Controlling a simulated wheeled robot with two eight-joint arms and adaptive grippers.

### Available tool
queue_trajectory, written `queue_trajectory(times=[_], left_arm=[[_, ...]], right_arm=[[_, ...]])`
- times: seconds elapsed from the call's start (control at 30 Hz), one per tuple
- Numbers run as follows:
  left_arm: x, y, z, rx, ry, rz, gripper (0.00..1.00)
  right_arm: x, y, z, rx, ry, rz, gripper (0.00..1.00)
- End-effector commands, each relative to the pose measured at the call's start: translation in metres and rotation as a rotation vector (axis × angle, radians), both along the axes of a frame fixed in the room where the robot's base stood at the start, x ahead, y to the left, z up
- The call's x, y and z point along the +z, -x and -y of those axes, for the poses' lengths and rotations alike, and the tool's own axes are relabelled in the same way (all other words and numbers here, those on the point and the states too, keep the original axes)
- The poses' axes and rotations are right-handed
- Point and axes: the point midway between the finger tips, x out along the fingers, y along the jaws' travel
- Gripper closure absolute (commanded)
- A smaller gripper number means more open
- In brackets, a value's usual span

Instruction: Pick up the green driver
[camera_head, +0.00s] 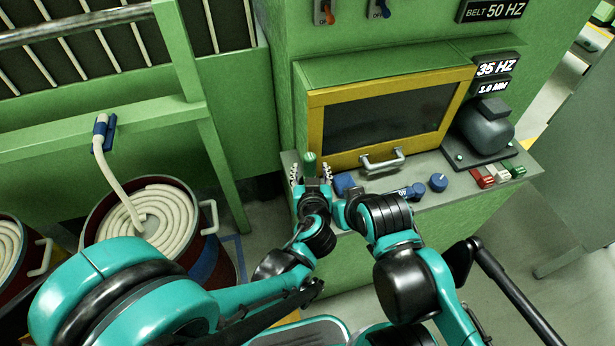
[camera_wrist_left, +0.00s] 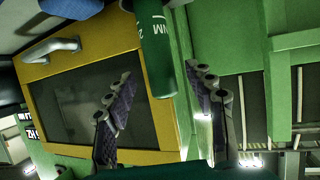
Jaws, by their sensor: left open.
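The green driver (camera_head: 310,162) stands upright at the left end of the machine's grey ledge. My left gripper (camera_head: 310,174) is open, with one finger on each side of the driver. In the left wrist view the fingers (camera_wrist_left: 158,78) are spread, with the handle's end between their tips and a visible gap at the left finger. The driver's lower part is hidden in the head view. My right gripper (camera_head: 346,208) is beside the left one; its fingers are not clear.
A yellow-framed panel door (camera_head: 388,118) with a metal handle (camera_head: 382,161) stands behind the ledge. Blue items (camera_head: 405,192), a blue knob (camera_head: 438,182), a motor (camera_head: 485,130) and coloured buttons (camera_head: 482,177) sit to the right. A drum of coiled hose (camera_head: 213,214) stands left.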

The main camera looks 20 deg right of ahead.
Motion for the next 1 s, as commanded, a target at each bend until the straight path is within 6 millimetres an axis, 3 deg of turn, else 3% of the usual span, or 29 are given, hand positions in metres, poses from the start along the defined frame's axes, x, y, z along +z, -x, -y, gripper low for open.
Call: queue_trajectory(times=[0.2,0.47,0.67,1.0], left_arm=[[-0.016,-0.031,0.006,0.003,0.0,-0.001,0.46],[-0.015,-0.035,0.007,0.001,-0.001,-0.001,0.46],[-0.015,-0.035,0.007,0.001,-0.002,-0.001,0.99],[-0.013,-0.036,0.007,0.002,-0.001,-0.001,1.0]], right_arm=[[-0.015,0.0,0.0,0.0,0.0,0.0,1.0],[-0.015,0.0,0.0,0.0,0.0,0.0,1.0],[-0.015,0.0,0.0,0.0,0.0,0.0,1.0],[-0.013,0.0,0.0,0.0,0.0,0.0,1.0]])
